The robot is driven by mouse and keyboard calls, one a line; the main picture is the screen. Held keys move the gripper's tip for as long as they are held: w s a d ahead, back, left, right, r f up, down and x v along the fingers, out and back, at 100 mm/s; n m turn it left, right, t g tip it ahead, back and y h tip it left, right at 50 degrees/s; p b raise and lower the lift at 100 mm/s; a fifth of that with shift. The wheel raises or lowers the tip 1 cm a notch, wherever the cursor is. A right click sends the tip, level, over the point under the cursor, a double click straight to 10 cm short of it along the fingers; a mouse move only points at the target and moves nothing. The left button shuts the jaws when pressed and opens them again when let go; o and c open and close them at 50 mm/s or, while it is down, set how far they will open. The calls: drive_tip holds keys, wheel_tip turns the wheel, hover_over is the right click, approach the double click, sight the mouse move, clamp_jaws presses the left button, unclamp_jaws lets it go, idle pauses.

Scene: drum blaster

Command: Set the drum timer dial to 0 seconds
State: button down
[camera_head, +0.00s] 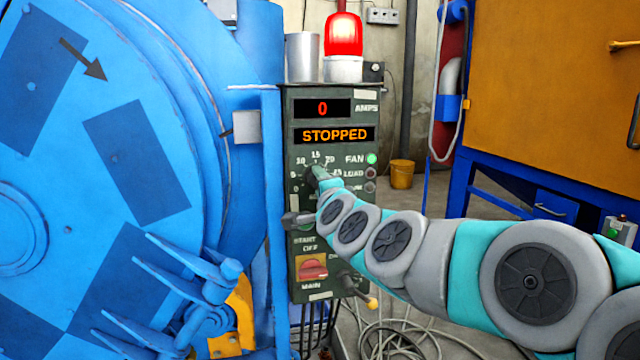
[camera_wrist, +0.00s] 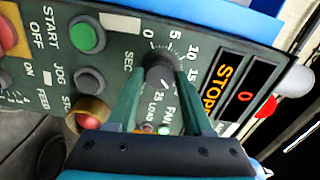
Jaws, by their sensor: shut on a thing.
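The drum timer dial (camera_wrist: 162,70) is a dark round knob on the green control panel (camera_head: 302,238). In the wrist view a scale marked 0, 5, 10, 15 and 25 SEC runs around it, partly covered by my fingers. My gripper (camera_wrist: 160,76) has one finger on each side of the knob and is shut on it. I cannot clearly tell which number the knob points to. In the head view my gripper (camera_head: 317,178) reaches the panel below the 10-15-20 marks and hides the knob.
The panel display (camera_head: 334,135) reads STOPPED, with a red 0 above. A green START button (camera_wrist: 87,36) and a reddish button in a brass-coloured collar (camera_wrist: 90,115) are near my fingers. The blue drum machine (camera_head: 110,180) stands left. A red beacon (camera_head: 343,35) tops the panel.

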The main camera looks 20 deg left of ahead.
drive_tip(key=shift+w+d+f+n+p, duration=0.1)
drive_tip(key=shift+n+p, duration=0.1)
drive_tip(key=shift+n, duration=7.8)
drive_tip(key=shift+d+n+p, duration=0.1)
drive_tip(key=shift+n+p, duration=0.1)
drive_tip(key=shift+n, duration=7.8)
drive_tip(key=shift+c, duration=1.6)
unclamp_jaws()
